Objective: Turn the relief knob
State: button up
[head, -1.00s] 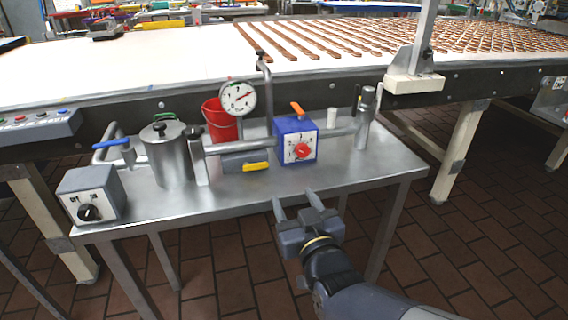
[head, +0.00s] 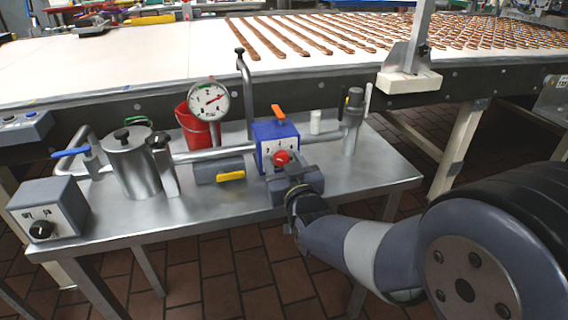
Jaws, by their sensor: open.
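The relief knob appears to be the red knob (head: 282,158) on the front face of a blue box (head: 275,131) with a white dial plate. An orange lever (head: 278,112) sits on top of the box. My gripper (head: 284,170) is right in front of the red knob, with its fingers pointing at the box. The gripper body hides the lower part of the dial plate and most of the fingers. It is open; whether the fingers touch the knob or lie around it cannot be told.
The steel table (head: 215,205) also carries a pressure gauge (head: 208,99), a metal canister (head: 130,165), a grey box with a black knob (head: 45,210), a yellow-handled grey unit (head: 222,172) and a red bucket (head: 195,125). A conveyor stands behind. The table's front right is clear.

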jog(key=shift+c, duration=0.2)
jog(key=c, duration=0.9)
jog(key=shift+c, duration=0.2)
jog(key=shift+f+m+b, duration=0.15)
jog(key=shift+m+b, duration=0.15)
jog(key=shift+b, duration=0.15)
jog(key=m+b, duration=0.2)
jog(key=shift+b, duration=0.35)
jog(key=shift+m+b, duration=1.15)
jog(key=shift+m, duration=0.45)
